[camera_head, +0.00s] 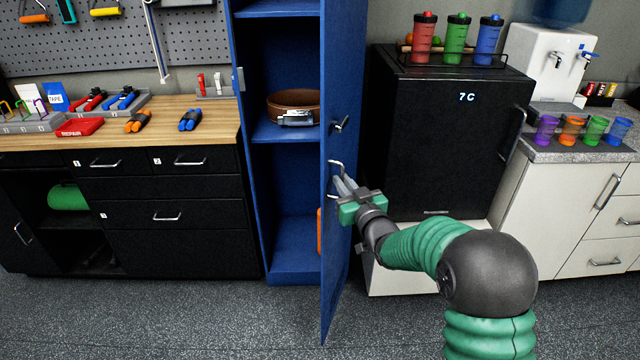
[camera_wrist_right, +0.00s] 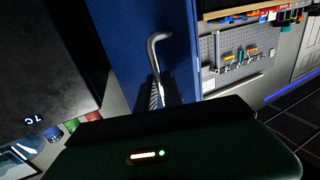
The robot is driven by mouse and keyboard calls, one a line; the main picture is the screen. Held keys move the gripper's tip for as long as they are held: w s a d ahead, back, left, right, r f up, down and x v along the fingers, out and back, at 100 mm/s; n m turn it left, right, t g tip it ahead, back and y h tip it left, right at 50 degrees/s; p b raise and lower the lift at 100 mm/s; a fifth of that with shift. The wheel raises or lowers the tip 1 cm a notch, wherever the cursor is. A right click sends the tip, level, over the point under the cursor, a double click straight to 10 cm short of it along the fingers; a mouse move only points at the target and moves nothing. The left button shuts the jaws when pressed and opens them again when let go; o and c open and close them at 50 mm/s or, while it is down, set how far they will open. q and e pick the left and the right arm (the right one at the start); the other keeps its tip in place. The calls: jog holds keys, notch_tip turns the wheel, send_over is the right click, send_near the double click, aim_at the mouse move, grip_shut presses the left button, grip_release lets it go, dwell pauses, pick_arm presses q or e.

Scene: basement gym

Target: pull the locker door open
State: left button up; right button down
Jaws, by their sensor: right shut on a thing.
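The blue locker (camera_head: 283,270) stands in the middle of the head view, with its door (camera_head: 338,80) swung open toward me, seen nearly edge-on. A silver bar handle (camera_head: 335,166) is on the door's outer face, below a small latch (camera_head: 341,124). My right gripper (camera_head: 344,187) is shut on the handle. In the right wrist view the handle (camera_wrist_right: 157,42) rises from between the fingers against the blue door (camera_wrist_right: 183,55). Inside the locker, a coiled brown belt (camera_head: 294,104) lies on a shelf. My left gripper is not in view.
A black fridge (camera_head: 445,140) marked 7C stands right of the door, with shaker bottles (camera_head: 456,38) on top. A wood-topped workbench (camera_head: 215,125) with tools is at left. White drawers (camera_head: 560,205) are at right. The grey floor (camera_head: 200,320) in front is clear.

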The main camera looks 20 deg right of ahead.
jog(key=s+d+n+g+y+p, duration=0.1)
jog(key=s+d+n+y+p, duration=0.1)
jog(key=d, duration=0.9)
jog(key=s+d+n+g+y+p, duration=0.1)
jog(key=s+d+n+y+p, duration=0.1)
jog(key=d, duration=0.8)
jog(key=shift+d+r+n+y+p, duration=0.3)
jog(key=shift+n+y+p, duration=0.3)
jog(key=shift+y+p, duration=1.05)
jog(key=shift+y+b, duration=0.25)
jog(key=shift+b, duration=0.1)
jog(key=c, duration=1.9)
grip_release()
jog(key=o, duration=0.4)
jog(key=shift+w+a+f, duration=0.1)
jog(key=shift+w+f, duration=0.15)
jog(key=shift+f, duration=0.05)
jog(key=shift+s, duration=0.1)
jog(key=shift+s+d, duration=0.15)
jog(key=shift+d, duration=0.05)
